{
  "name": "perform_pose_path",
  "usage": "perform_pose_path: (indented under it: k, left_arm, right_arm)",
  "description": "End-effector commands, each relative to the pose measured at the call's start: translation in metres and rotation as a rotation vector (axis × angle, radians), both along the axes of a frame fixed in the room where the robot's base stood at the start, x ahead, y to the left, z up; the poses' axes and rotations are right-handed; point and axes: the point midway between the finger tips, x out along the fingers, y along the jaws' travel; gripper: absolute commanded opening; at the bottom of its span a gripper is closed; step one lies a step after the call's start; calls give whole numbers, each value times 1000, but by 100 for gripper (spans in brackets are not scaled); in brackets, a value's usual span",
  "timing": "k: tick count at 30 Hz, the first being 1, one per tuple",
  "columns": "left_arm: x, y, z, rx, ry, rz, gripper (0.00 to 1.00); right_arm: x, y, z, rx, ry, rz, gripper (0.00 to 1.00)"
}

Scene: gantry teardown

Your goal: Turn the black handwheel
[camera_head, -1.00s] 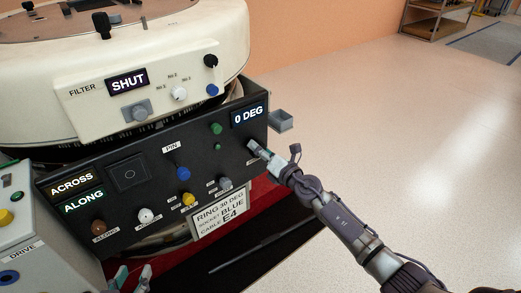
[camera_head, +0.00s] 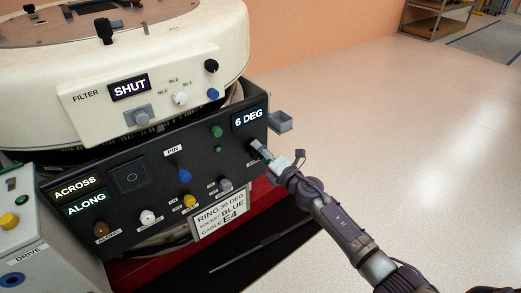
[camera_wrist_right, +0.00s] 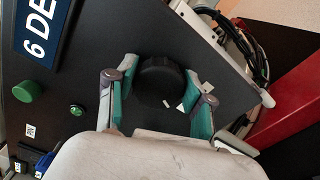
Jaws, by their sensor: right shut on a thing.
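The black handwheel (camera_wrist_right: 161,80) is a round black knob on the dark control panel, seen in the right wrist view between my fingers. My right gripper (camera_wrist_right: 160,100) is shut on it, with one teal-padded finger on each side. In the head view my right gripper (camera_head: 258,150) reaches the right end of the panel (camera_head: 140,205), below a display (camera_head: 249,119) reading 6 DEG, and hides most of the wheel. My left gripper is not visible in the head view.
A plate (camera_head: 219,212) under the panel reads RING 30 DEG, SOCKET BLUE, CABLE E4. A blue knob (camera_head: 184,176), a green button (camera_head: 216,132) and other controls sit left of the wheel. A small grey tray (camera_head: 281,122) juts out at the right. Open floor lies right.

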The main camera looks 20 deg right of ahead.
Motion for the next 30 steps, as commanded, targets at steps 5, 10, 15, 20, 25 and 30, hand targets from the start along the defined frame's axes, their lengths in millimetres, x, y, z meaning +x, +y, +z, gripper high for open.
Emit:
perform_pose_path:
  k: [5,10,15,20,25,30]
  left_arm:
    - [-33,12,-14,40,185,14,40]
    - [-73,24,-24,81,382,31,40]
    - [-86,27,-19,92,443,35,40]
    - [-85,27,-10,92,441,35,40]
    - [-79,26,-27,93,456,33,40]
    - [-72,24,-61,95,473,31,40]
  right_arm:
    - [0,0,0,161,61,-1,17]
    - [0,0,-1,313,117,-1,17]
    - [0,-1,-1,464,172,-1,17]
    - [0,0,-2,608,223,-2,17]
    - [-1,0,-4,757,279,-2,17]
    - [-1,0,-4,909,334,-2,17]
